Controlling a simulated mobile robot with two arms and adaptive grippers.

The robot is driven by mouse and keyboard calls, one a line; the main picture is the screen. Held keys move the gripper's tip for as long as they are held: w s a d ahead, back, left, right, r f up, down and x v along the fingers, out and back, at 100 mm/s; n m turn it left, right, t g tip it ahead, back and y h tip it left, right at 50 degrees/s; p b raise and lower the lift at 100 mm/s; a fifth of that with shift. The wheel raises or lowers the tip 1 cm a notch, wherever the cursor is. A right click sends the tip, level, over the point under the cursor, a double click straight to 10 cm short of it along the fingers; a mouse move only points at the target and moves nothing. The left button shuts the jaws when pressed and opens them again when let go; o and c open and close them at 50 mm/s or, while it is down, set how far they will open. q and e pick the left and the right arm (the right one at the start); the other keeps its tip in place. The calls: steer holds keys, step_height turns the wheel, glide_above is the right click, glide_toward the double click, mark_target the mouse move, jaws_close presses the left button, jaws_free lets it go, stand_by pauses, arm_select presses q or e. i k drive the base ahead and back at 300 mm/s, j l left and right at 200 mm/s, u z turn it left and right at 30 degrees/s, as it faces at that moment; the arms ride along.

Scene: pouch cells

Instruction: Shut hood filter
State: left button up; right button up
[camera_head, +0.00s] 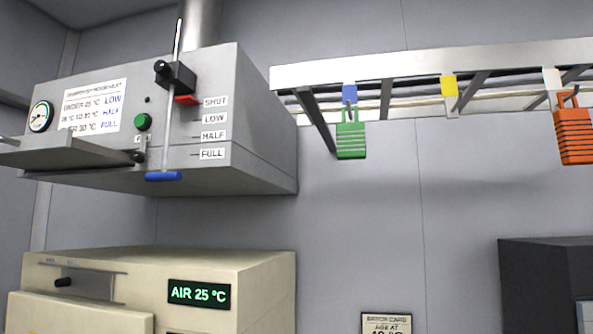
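The grey hood (240,120) hangs at the upper left. A flat grey panel (72,152), which looks like the hood filter, sticks out from the lower left of its front face. A short rod (8,140) projects at the panel's left end, and a dark knob (137,156) is at its right end. A vertical rod on the hood's front ends in a blue handle (163,176). Its red pointer (187,100) is level with the SHUT label (215,101). Neither of my grippers is in view.
A cream oven-like box (240,270) showing "AIR 25 °C" stands below the hood. A rail (420,65) at right carries a green padlock (350,140) and an orange padlock (574,135). A dark box (540,285) is at lower right.

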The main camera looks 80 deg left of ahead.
mark_target(57, 151)
steer(key=u, duration=4.3)
